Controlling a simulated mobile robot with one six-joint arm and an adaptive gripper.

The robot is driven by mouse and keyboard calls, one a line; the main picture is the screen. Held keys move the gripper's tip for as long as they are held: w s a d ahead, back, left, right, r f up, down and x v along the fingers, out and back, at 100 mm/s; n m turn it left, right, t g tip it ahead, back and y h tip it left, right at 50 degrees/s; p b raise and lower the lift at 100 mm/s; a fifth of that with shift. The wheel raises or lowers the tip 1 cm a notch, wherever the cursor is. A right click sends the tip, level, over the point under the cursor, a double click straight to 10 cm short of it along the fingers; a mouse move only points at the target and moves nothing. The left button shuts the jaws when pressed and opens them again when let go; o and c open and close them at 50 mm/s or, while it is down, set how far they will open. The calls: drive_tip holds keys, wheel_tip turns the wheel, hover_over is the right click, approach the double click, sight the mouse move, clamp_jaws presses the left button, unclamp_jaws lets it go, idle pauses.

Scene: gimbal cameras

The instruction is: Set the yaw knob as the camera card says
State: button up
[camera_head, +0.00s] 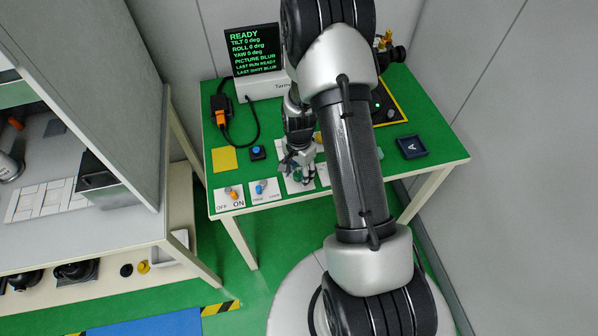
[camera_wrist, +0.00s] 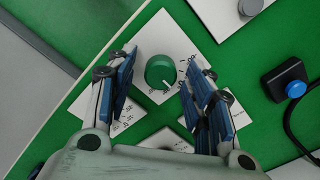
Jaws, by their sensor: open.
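A green round knob (camera_wrist: 160,71) with a white pointer mark sits on a white plate with scale marks in the wrist view. I cannot read a name on that plate. My gripper (camera_wrist: 158,80) is open, with one blue-padded finger on each side of the knob. I cannot tell whether they touch it. In the head view my gripper (camera_head: 297,165) is low over the green knob near the table's front edge. The screen (camera_head: 253,50) reads READY, tilt 0, roll 0, yaw 0 deg and picture blur. I cannot make out a camera card.
Left of the gripper are two switch plates, one marked OFF/ON (camera_head: 229,198), a blue button (camera_head: 257,152) and a yellow card (camera_head: 224,159). A dark tray marked A (camera_head: 410,147) lies at the right. A tall grey panel (camera_head: 105,90) stands left of the table.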

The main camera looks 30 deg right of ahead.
drive_tip(key=shift+c, duration=0.4)
drive_tip(key=c, duration=1)
drive_tip(key=shift+n, duration=0.4)
drive_tip(key=n, duration=0.5)
drive_tip(key=shift+n, duration=0.3)
drive_tip(key=n, duration=0.5)
drive_tip(key=shift+w+a, duration=0.1)
drive_tip(key=shift+n, duration=0.3)
drive_tip(key=o, duration=1.1)
